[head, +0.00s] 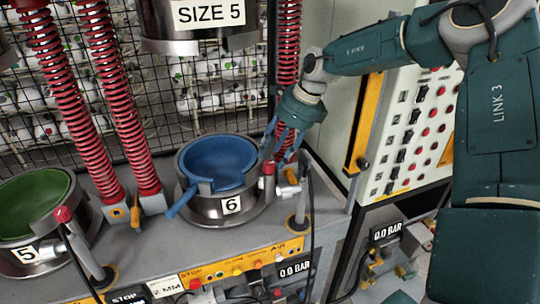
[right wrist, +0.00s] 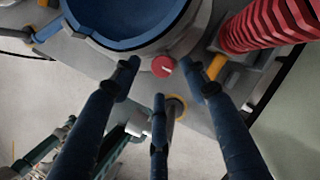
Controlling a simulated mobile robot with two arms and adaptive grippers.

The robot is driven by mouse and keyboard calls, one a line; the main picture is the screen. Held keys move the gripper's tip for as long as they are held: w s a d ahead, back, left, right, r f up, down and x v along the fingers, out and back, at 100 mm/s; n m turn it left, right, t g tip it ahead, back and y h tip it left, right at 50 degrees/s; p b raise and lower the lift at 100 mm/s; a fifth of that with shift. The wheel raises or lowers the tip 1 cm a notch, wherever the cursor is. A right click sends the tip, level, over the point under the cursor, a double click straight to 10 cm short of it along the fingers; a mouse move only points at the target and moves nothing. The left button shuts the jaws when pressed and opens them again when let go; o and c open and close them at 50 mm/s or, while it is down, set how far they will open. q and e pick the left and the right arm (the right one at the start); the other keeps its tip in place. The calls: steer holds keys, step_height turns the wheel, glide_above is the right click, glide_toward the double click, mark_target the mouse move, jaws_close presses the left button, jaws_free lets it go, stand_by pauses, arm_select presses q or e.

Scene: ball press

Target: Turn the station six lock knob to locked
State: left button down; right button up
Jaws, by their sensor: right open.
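The station six lock knob is a red round knob (head: 268,168) on a post at the right front of the bowl marked 6. In the right wrist view the red knob (right wrist: 163,66) carries a pale mark; which setting it stands at I cannot tell. My right gripper (head: 277,148) is open and points down just above the knob. In the right wrist view its fingers (right wrist: 160,76) spread around the knob, with no clear contact visible. The blue bowl (head: 220,160) sits in its steel ring, with a blue handle toward the front left. My left gripper is out of view.
Station 5 with a green bowl (head: 35,205) and its own red knob (head: 63,215) is at the left. A control panel (head: 410,125) stands at the right. A black cable hangs beside the post.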

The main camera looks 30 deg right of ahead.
mark_target(269, 163)
steer(key=x, duration=0.2)
steer(key=shift+w+f+p, duration=0.25)
steer(key=shift+f+p, duration=0.1)
steer(key=shift+w+a+f, duration=0.1)
steer(key=shift+a+f, duration=0.05)
steer(key=shift+f, duration=0.4)
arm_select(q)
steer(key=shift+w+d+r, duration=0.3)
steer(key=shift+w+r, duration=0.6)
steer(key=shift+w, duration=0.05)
arm_select(e)
steer(key=shift+c, duration=0.8)
steer(key=c, duration=0.9)
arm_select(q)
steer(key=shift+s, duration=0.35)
arm_select(e)
steer(key=shift+c, duration=0.2)
